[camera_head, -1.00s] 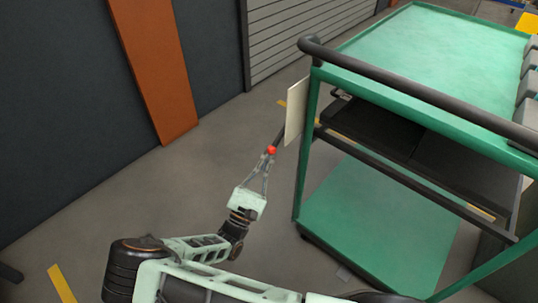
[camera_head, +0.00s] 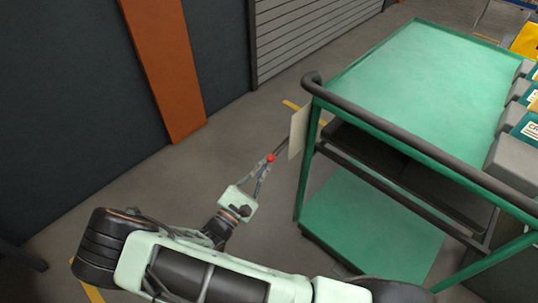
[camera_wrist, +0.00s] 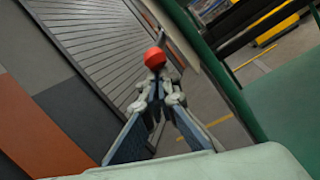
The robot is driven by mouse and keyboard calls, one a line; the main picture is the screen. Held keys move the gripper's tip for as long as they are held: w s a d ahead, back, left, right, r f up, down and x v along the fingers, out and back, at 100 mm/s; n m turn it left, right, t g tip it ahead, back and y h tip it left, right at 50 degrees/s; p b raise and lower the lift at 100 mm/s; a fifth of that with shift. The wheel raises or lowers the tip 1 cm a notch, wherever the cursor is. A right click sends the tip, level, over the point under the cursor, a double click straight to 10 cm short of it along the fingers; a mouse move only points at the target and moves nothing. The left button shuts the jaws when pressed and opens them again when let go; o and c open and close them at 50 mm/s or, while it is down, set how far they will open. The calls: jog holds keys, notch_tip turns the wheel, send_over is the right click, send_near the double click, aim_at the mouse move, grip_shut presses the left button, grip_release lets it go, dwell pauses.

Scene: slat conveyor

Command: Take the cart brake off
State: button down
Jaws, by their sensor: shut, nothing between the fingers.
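The green cart (camera_head: 420,75) stands at the right, with a dark push handle along its near top edge. A brake lever with a red ball knob (camera_head: 270,157) sticks out at its left end, beside a pale plate (camera_head: 298,132). The knob shows large in the wrist view (camera_wrist: 154,58), with a short dark rod behind it. My gripper (camera_head: 265,165) is shut and empty, its fingertips right at the knob; in the wrist view the tips (camera_wrist: 156,84) meet just below it. I cannot tell whether they touch it. The lever's pivot is hidden.
A dark wall with an orange post (camera_head: 165,65) and a grey slatted shutter (camera_head: 310,35) stand at the left and back. Grey bins (camera_head: 515,150) line the right edge. The floor left of the cart is clear.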

notch_tip(320, 180, up, 12)
jog(key=g+y+p, duration=0.2)
jog(key=g+p, duration=0.1)
jog(key=p, duration=0.4)
jog(key=m+g+y+p, duration=0.1)
jog(key=g+y+p, duration=0.1)
jog(key=p, duration=0.6)
jog(key=shift+d+r+g, duration=0.1)
jog(key=shift+r+g, duration=0.1)
jog(key=shift+g, duration=0.6)
jog(key=shift+w+d+r+g+y+p, duration=0.25)
jog(key=shift+r+g+p, duration=0.15)
jog(key=shift+r, duration=0.1)
jog(key=shift+w+d+r+g+y+p, duration=0.1)
jog(key=shift+w+r+g+y+p, duration=0.2)
jog(key=shift+r+g, duration=0.15)
notch_tip(320, 180, down, 4)
jog(key=a+b, duration=0.2)
jog(key=b, duration=0.2)
jog(key=v, duration=1)
jog(key=shift+a, duration=0.3)
